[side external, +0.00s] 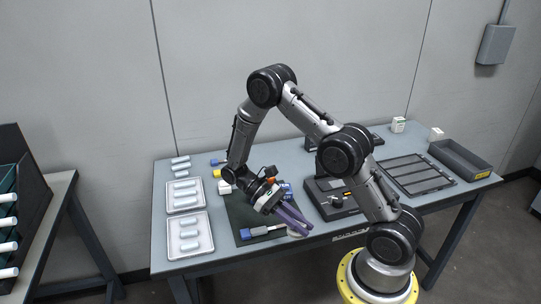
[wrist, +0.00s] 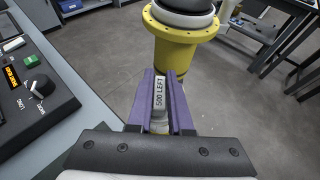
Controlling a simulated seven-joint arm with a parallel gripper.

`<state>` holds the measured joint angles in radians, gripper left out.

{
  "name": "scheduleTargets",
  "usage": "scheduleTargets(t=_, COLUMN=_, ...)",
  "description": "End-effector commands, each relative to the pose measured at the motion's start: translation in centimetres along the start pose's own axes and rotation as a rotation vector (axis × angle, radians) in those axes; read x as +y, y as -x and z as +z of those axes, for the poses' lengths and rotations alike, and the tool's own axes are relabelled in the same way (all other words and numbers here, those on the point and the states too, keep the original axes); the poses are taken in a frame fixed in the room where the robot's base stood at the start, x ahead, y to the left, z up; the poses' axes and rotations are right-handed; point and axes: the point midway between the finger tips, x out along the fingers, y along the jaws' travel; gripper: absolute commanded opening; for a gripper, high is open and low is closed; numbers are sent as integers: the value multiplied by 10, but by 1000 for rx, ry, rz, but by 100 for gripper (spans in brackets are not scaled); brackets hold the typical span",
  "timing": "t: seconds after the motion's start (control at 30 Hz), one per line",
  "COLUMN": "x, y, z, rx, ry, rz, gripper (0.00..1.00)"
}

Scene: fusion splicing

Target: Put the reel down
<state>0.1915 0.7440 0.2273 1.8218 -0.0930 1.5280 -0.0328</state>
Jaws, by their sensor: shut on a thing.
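The reel (wrist: 159,92) is between the purple fingers of my gripper (wrist: 160,80) in the wrist view. It shows edge-on as a narrow pale piece with a label that seems to read "500 LEFT". The fingers hide most of its sides. In the side view my gripper (side external: 298,226) points down and right near the front edge of the table (side external: 210,262). A whitish part of the reel (side external: 296,234) shows at the fingertips. I cannot tell whether it touches the table.
A dark mat (side external: 237,208) holds a blue-handled tool (side external: 252,233). A black device (side external: 325,204) with a knob stands right of my gripper. Trays of white cylinders (side external: 181,248) lie left. A slotted tray (side external: 415,174) and grey bin (side external: 462,160) are at right.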

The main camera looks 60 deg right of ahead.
Motion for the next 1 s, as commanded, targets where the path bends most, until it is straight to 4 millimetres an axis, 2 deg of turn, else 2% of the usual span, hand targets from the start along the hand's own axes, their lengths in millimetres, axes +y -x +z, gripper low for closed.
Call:
scheduleTargets(t=0.17, x=-38, y=15, z=-11, rx=0, ry=-153, rz=-372, gripper=0)
scheduleTargets(t=0.3, x=-59, y=43, z=-22, rx=-1, ry=-273, rz=-666, gripper=0)
scheduleTargets(t=0.43, x=-67, y=80, z=-33, rx=0, ry=-388, rz=-945, gripper=0)
scheduleTargets(t=0.53, x=-63, y=114, z=-41, rx=0, ry=-478, rz=-1164, gripper=0)
scheduleTargets(t=0.67, x=-41, y=160, z=-51, rx=1, ry=-598, rz=-1455, gripper=0)
scheduleTargets(t=0.77, x=-11, y=196, z=-56, rx=1, ry=-693, rz=-1685, gripper=0)
scheduleTargets(t=0.9, x=46, y=234, z=-59, rx=0, ry=-818, rz=-1990, gripper=0)
scheduleTargets(t=1.0, x=92, y=252, z=-58, rx=-1, ry=-898, rz=-2185, gripper=0)
